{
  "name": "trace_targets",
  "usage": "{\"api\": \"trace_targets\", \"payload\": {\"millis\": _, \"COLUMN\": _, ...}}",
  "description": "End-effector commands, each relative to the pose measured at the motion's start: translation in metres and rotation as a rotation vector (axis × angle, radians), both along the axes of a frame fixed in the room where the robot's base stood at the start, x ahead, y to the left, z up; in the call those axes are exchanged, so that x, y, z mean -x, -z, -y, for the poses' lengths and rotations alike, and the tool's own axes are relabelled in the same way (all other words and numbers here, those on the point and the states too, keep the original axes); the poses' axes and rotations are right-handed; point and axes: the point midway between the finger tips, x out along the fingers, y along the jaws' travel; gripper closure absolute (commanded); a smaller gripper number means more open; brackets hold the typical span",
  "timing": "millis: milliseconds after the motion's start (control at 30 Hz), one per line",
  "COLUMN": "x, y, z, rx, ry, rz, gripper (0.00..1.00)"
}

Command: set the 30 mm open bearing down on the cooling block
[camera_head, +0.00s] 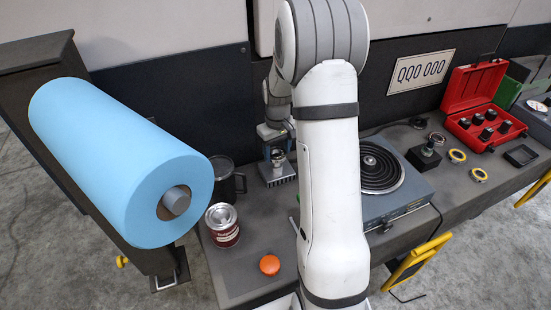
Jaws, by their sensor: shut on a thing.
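My gripper (277,152) points down behind my white arm, at the back of the bench. It is shut on a small silver ring-like part (278,158), which I take to be the 30 mm open bearing. The cooling block (284,181) is a grey finned block right below it. The bearing is over the block, at or very near its top. I cannot tell whether they touch. The jaws hide part of the bearing.
A dark mug (224,185), a can (222,228) and an orange disc (269,265) are on the bench. A hot plate (400,199) is right of my arm. Farther right are several rings and a red case (473,88).

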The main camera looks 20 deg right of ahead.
Motion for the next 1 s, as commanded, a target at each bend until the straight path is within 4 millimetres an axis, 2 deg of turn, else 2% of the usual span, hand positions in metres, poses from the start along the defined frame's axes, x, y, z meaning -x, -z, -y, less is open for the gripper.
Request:
{"api": "trace_targets", "payload": {"millis": 200, "x": 0.000, "y": 0.031, "z": -0.001, "rx": 0.000, "ry": -0.001, "rz": -0.001, "gripper": 0.73}}
{"api": "trace_targets", "payload": {"millis": 567, "x": 0.000, "y": 0.035, "z": -0.001, "rx": 0.000, "ry": -0.002, "rz": 0.000, "gripper": 0.73}}
{"api": "trace_targets", "payload": {"millis": 600, "x": 0.000, "y": 0.035, "z": -0.001, "rx": 0.000, "ry": -0.002, "rz": 0.000, "gripper": 0.43}}
{"api": "trace_targets", "payload": {"millis": 833, "x": 0.000, "y": 0.035, "z": -0.002, "rx": 0.000, "ry": -0.002, "rz": 0.000, "gripper": 0.24}}
{"api": "trace_targets", "payload": {"millis": 1000, "x": 0.000, "y": 0.034, "z": -0.002, "rx": 0.000, "ry": -0.003, "rz": 0.000, "gripper": 0.23}}
